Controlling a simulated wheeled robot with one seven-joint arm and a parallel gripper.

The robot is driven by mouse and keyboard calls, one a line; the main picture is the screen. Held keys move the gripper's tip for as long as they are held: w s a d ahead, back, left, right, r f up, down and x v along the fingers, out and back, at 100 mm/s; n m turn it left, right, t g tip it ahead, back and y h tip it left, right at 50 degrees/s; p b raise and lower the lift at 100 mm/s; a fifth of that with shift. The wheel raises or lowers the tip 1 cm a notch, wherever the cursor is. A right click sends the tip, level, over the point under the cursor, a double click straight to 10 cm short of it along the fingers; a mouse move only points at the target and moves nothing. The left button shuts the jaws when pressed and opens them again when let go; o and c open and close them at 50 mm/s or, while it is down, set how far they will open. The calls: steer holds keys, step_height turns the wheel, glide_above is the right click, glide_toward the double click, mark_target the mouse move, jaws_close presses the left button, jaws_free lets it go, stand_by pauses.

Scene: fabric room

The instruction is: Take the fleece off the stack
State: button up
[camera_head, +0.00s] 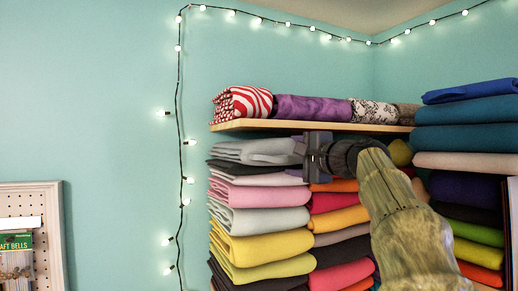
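Folded fabrics that look like fleece stand in a stack below a wooden shelf. A light grey fold (252,151) is on top of the left stack, over a black fold (240,167) and a pink one (238,180). Which one the task means is not clear. My gripper (303,158) is at the right end of these top folds, just under the shelf. Its fingertips are small and partly hidden against the fabric. I cannot tell whether it touches or grips a fold. My arm hides part of the middle stack.
The wooden shelf (290,126) is close above my gripper and carries rolled fabrics (312,108). A middle stack (335,220) and a right stack (465,138) stand close by. String lights (180,120) hang on the wall. The space left of the stacks is free.

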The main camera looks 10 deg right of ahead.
steer(key=shift+p+x, duration=0.35)
steer(key=shift+x, duration=0.55)
steer(key=c, duration=1.1)
